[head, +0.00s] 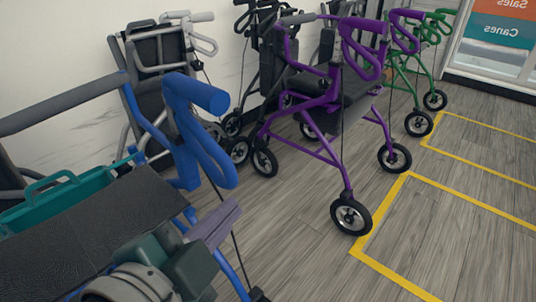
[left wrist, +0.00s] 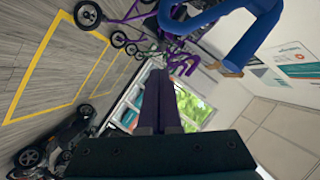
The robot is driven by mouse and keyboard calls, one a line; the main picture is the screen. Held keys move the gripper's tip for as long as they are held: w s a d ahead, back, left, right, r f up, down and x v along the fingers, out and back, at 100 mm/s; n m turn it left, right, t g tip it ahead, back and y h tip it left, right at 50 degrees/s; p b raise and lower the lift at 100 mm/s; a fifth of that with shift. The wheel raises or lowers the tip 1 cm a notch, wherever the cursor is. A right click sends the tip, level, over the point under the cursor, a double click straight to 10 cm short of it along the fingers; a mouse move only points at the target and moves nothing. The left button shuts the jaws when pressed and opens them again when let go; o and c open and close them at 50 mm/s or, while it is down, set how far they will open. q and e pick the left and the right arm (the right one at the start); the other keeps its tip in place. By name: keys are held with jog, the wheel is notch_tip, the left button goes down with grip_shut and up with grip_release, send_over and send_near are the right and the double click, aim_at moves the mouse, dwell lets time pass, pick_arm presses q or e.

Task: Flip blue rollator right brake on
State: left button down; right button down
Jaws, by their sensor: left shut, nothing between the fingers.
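The blue rollator (head: 150,130) fills the left of the head view. Its near handle (head: 205,97) has a blue loop-shaped brake lever (head: 212,155) hanging below the grip. My left gripper (head: 226,218) is shut and empty, just below the bottom of that loop. I cannot tell from the head view whether they touch. In the left wrist view the shut fingers (left wrist: 160,100) point up the picture, and the blue handle and lever part (left wrist: 248,38) lies to their upper right, apart from the fingertips. My right gripper is not in view.
The rollator's black seat (head: 90,215) and teal tray (head: 65,195) lie left of my left gripper. A purple rollator (head: 325,100) stands beyond, with a green one (head: 430,40) farther back. Yellow lines (head: 385,220) mark the wood floor, which is clear at right.

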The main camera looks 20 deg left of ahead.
pick_arm(q)
jog(key=v, duration=0.5)
jog(key=shift+a+r, duration=0.15)
jog(key=shift+a, duration=0.2)
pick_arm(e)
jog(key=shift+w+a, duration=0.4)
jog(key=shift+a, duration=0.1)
